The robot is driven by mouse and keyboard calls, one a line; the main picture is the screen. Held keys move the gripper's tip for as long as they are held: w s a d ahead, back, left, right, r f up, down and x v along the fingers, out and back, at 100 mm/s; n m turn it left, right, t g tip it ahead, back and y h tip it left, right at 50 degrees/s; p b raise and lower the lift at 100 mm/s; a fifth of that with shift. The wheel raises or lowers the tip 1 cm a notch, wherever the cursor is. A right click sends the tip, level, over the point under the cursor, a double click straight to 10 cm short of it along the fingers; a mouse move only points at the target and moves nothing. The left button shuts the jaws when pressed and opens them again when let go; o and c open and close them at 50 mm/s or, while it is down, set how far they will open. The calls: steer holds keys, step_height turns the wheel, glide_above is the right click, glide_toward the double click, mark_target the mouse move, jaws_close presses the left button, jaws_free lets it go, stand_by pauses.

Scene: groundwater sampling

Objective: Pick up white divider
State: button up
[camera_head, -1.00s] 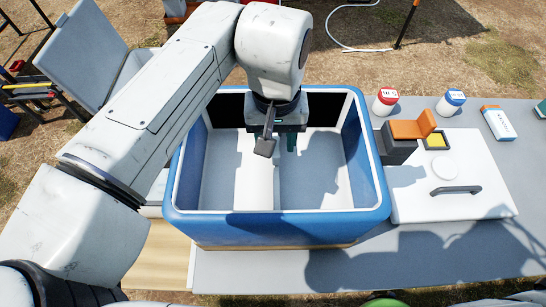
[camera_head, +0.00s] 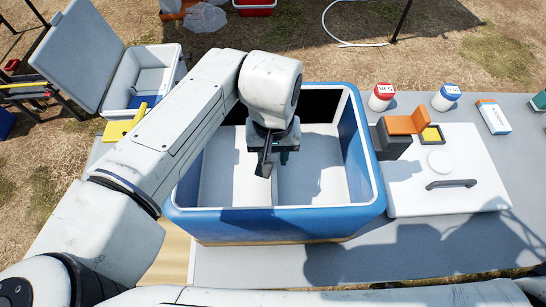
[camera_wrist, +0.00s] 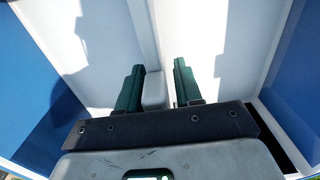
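The white divider (camera_head: 252,184) stands inside the blue cooler (camera_head: 275,222) and parts its inside into a left and a right bay. In the wrist view its rounded top end (camera_wrist: 155,91) shows between the two green fingers. My gripper (camera_head: 275,160) is down inside the cooler, above the divider's far part. In the wrist view my gripper (camera_wrist: 158,66) is open, with one finger on each side of the divider. The divider is closer to the left finger, and a gap shows at the right finger. My gripper partly hides the divider's far end in the head view.
The cooler walls surround my gripper. The white lid (camera_head: 445,170) with a dark handle lies to the right on the grey table (camera_head: 440,250). An orange-topped box (camera_head: 400,130) and bottles with red (camera_head: 382,96) and blue (camera_head: 447,97) caps stand beside it. An open white box (camera_head: 145,78) is at the left.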

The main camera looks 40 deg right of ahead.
jaws_close()
steer(key=shift+r, duration=0.15)
